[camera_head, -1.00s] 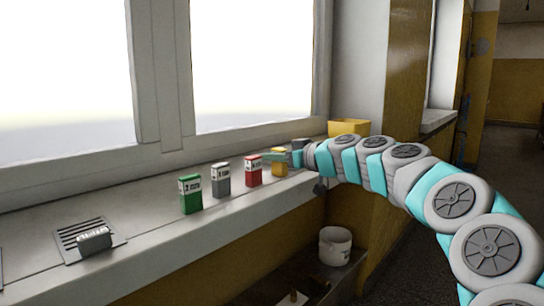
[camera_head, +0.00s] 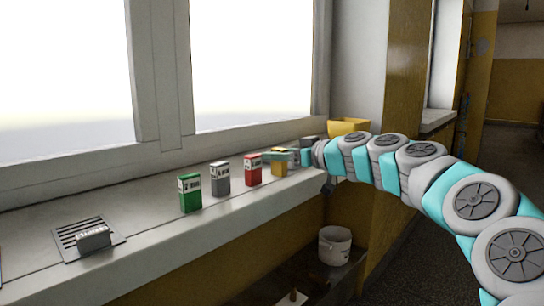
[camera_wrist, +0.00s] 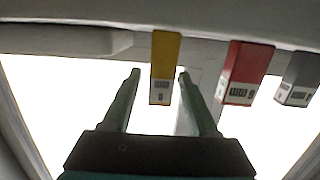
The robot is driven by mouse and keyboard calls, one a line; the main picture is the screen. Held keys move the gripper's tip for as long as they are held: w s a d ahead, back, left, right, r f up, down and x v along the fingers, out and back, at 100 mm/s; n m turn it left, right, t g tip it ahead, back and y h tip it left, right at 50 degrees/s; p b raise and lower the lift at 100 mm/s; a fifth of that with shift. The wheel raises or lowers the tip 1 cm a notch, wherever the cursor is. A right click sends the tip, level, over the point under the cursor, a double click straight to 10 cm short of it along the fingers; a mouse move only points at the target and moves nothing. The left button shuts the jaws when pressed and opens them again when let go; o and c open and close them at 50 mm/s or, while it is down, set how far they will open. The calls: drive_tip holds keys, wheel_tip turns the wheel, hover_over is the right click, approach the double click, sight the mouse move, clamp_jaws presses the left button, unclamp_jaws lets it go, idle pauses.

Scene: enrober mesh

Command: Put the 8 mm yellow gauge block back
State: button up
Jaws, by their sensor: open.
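The yellow gauge block (camera_head: 279,168) stands upright on the window sill, at the right end of a row of coloured blocks. In the wrist view the yellow block (camera_wrist: 165,60) shows a small dark label whose mark I cannot read with certainty. My gripper (camera_head: 272,156) reaches in from the right at the height of the block's upper part and partly covers it. In the wrist view my gripper (camera_wrist: 158,75) is open, with one fingertip on each side of the yellow block. A gap shows on the left; the right fingertip is close to it.
Red (camera_head: 253,169), grey (camera_head: 220,178) and green (camera_head: 190,193) blocks stand left of the yellow one. A slotted vent (camera_head: 68,240) with a dark labelled piece (camera_head: 93,238) is at the sill's left. A yellow bin (camera_head: 347,127) is behind my wrist; a white bucket (camera_head: 335,246) is below the sill.

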drive_tip(key=b+v, duration=0.1)
drive_tip(key=v, duration=0.8)
drive_tip(key=shift+s+d, duration=0.25)
drive_tip(key=shift+s, duration=0.05)
